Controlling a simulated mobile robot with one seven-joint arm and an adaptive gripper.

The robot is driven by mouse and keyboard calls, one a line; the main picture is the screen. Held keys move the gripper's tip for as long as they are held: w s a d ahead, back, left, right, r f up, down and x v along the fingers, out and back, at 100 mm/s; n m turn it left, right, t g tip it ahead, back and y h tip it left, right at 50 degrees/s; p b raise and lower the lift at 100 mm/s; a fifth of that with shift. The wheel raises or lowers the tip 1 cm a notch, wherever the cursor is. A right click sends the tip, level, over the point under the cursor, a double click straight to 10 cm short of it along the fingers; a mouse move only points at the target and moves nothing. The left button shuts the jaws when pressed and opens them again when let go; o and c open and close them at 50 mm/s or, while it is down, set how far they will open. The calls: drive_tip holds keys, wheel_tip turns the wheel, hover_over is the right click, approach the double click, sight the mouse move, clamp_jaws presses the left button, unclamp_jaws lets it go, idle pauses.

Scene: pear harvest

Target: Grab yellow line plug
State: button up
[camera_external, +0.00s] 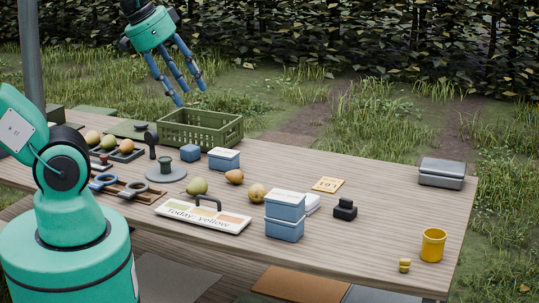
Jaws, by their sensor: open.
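A small yellow piece (404,265), which looks like the yellow line plug, stands near the front right edge of the table, just left of a yellow cup (433,245). It is too small to make out its details. My gripper (190,94) is open and empty. Its blue fingers point down in the air, above the green crate at the back left of the table. It is far from the yellow piece and touches nothing that I can see.
A green crate (236,131), stacked blue boxes (284,223), a sign reading "Today: yellow" (188,221), loose pears (257,193), a black block (345,209) and a grey case (442,173) stand on the wooden table (340,250). The front right is mostly clear.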

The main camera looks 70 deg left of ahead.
drive_tip(key=shift+w+r, duration=0.1)
drive_tip(key=m+g+p, duration=0.6)
hover_over(407, 259)
wheel_tip(407, 259, down, 36)
drive_tip(key=shift+r, duration=0.15)
drive_tip(key=shift+f, duration=4.3)
